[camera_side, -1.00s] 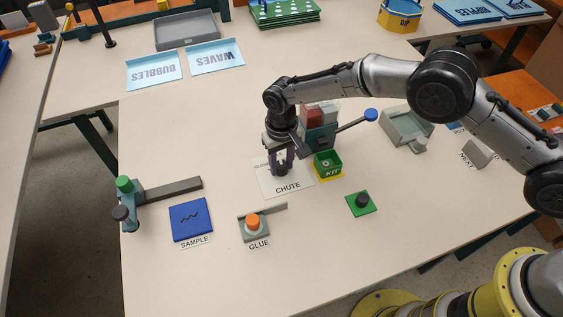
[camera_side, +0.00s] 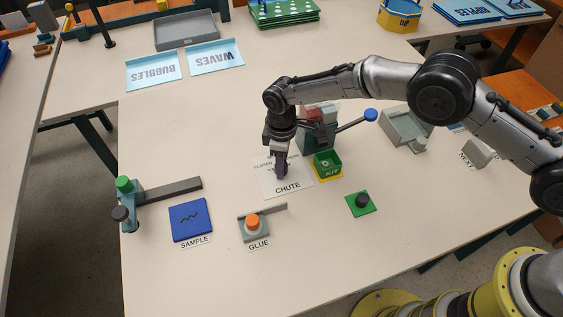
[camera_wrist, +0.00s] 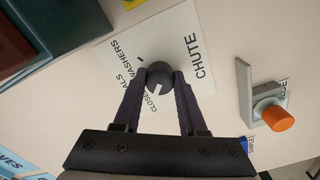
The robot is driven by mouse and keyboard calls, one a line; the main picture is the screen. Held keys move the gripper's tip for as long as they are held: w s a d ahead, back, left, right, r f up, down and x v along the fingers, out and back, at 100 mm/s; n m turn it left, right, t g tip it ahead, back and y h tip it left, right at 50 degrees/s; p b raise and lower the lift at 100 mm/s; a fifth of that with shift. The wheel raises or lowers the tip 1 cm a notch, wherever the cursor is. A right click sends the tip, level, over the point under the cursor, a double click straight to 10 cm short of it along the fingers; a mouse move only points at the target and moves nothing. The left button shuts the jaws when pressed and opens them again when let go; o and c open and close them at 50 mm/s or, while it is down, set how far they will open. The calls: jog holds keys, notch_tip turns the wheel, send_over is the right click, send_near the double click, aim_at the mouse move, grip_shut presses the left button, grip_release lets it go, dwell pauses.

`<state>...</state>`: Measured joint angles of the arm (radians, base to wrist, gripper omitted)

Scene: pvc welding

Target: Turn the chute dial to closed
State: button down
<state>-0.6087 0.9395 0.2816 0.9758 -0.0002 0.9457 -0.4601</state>
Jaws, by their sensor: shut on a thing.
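The chute dial (camera_wrist: 158,70) is a dark round knob with a pale mark on its top, standing on a white card (camera_wrist: 206,72). The card is printed CHUTE, CLOSED and WASHERS, with another word partly hidden. In the wrist view the pale mark lies on the side of the knob nearest the word CLOSED. My gripper (camera_wrist: 157,80) is shut on the dial, with one purple finger on each side. In the side view my gripper (camera_side: 281,174) points straight down over the card (camera_side: 297,180), and its fingers hide the dial.
A blue SAMPLE pad (camera_side: 191,219) lies left.

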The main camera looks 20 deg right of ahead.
jog(key=shift+r+n, duration=0.15)
jog(key=shift+n, duration=1.15)
jog(key=shift+c, duration=2.3)
grip_release()
notch_tip(320, 180, up, 14)
